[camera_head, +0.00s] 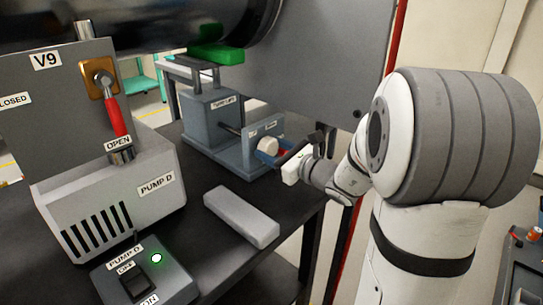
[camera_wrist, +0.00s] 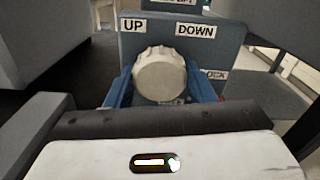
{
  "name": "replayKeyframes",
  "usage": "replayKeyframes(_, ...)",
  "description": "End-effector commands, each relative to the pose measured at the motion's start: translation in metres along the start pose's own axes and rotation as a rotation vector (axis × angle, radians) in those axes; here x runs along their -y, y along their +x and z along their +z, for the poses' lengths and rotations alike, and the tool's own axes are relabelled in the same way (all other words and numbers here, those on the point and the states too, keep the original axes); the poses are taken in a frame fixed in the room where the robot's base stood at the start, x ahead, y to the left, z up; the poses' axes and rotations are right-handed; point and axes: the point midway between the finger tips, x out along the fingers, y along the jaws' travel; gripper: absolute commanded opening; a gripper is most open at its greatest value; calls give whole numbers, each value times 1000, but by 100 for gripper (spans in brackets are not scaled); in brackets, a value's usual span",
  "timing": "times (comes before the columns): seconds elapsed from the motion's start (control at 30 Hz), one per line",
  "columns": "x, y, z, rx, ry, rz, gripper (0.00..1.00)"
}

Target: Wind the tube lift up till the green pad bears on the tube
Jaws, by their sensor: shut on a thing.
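The tube lift (camera_head: 212,118) is a blue-grey unit on the dark bench, with a post rising to a green pad (camera_head: 217,53). The pad sits right at the underside of the dark tube (camera_head: 150,22); I cannot tell whether it touches. A pale ribbed knob (camera_head: 266,146) is on the lift's front plate. It also shows in the wrist view (camera_wrist: 160,77), below the UP label (camera_wrist: 133,25) and DOWN label (camera_wrist: 196,30). My gripper (camera_head: 274,153) is shut on the knob, with a blue finger at each side of it.
A grey block (camera_head: 241,217) lies on the bench in front of the lift. Pump D (camera_head: 110,195) stands left, with its lit switch box (camera_head: 145,272) before it. Valve V9's red handle (camera_head: 115,115) is above. A large grey panel (camera_head: 315,70) rises behind my gripper.

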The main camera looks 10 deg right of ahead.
Motion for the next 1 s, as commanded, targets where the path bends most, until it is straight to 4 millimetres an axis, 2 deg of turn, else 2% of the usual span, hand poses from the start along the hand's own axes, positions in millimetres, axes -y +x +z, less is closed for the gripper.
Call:
replayKeyframes(0.03,-1,0,-6,4,-50,-1,26)
replayKeyframes(0.3,-1,0,-3,1,-220,0,26)
replayKeyframes(0.63,0,0,0,1,-235,1,26)
replayKeyframes(0.67,-1,0,0,1,-235,1,50)
replayKeyframes(0.9,-1,1,0,2,-234,2,69)
replayKeyframes(1.0,-1,1,0,2,-234,2,70)
